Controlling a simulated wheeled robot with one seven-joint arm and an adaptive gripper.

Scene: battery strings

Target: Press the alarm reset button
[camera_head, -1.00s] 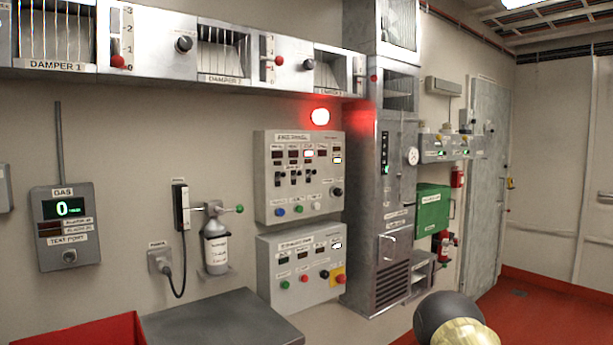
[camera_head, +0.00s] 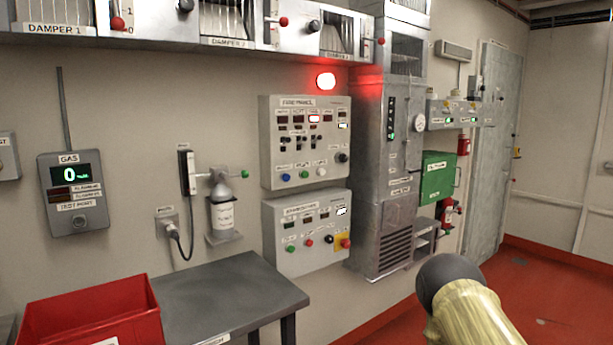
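The upper grey wall panel (camera_head: 268,150), whose heading seems to read fire panel, has small displays, switches and a row of buttons. The row holds a blue button (camera_head: 286,177), a green button (camera_head: 303,174) and a white button (camera_head: 321,171). Their labels are too small to read, so I cannot tell which one is the alarm reset. A red lamp (camera_head: 326,80) glows above the panel. The lower panel (camera_head: 280,265) has a green button, a red button, a dark knob and a red button on yellow (camera_head: 346,243). My gripper is not in view; part of my arm shows at lower right.
A grey table (camera_head: 215,295) and a red bin (camera_head: 90,315) stand in front of the wall at lower left. A tall metal cabinet (camera_head: 392,210) stands right of the panels. A gas meter (camera_head: 73,190) and wall bottle (camera_head: 222,215) are left. Red floor is open at right.

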